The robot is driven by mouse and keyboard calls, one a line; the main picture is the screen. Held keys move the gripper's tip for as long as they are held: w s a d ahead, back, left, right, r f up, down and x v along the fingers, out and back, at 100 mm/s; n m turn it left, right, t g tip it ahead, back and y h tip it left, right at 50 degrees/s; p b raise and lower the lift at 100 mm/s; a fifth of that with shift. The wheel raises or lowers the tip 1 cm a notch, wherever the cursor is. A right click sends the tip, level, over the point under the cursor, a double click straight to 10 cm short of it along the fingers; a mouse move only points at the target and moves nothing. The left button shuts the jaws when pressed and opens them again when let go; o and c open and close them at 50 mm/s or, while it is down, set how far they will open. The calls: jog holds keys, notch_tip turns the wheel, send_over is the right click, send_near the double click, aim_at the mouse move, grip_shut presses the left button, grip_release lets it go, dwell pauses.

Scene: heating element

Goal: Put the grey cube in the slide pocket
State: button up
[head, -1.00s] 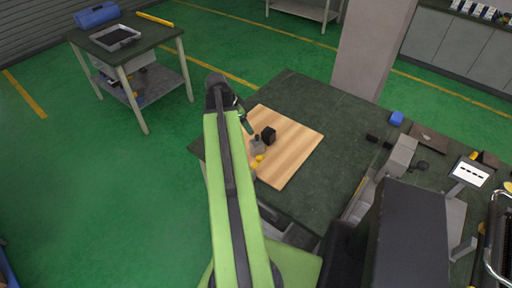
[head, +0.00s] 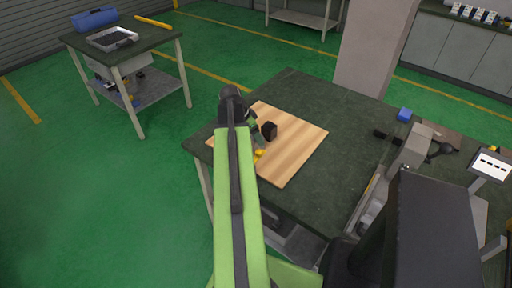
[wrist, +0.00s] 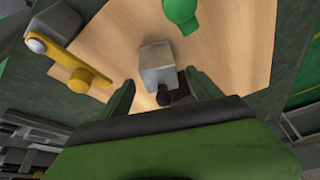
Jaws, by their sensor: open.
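A light grey block (wrist: 157,62), which looks like the grey cube, is on the wooden board (head: 300,138), ahead of and between my fingers in the wrist view. A black knob-like part (wrist: 164,97) shows at its near side. My gripper (wrist: 163,93) is open, with one green finger on each side and a gap to the block. In the head view my arm hides most of the block. A dark fixture with a yellow lever (wrist: 80,76) lies left of it in the wrist view. I cannot tell which part is the slide pocket.
A black block (head: 269,131) stands on the board in the head view. A rounded green piece (wrist: 182,12) is beyond the grey block in the wrist view. The table behind the board is clear.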

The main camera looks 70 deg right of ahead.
jog(key=b+x, duration=0.2)
jog(key=x, duration=0.1)
jog(key=shift+f, duration=0.4)
jog(key=shift+r, duration=0.15)
grip_shut()
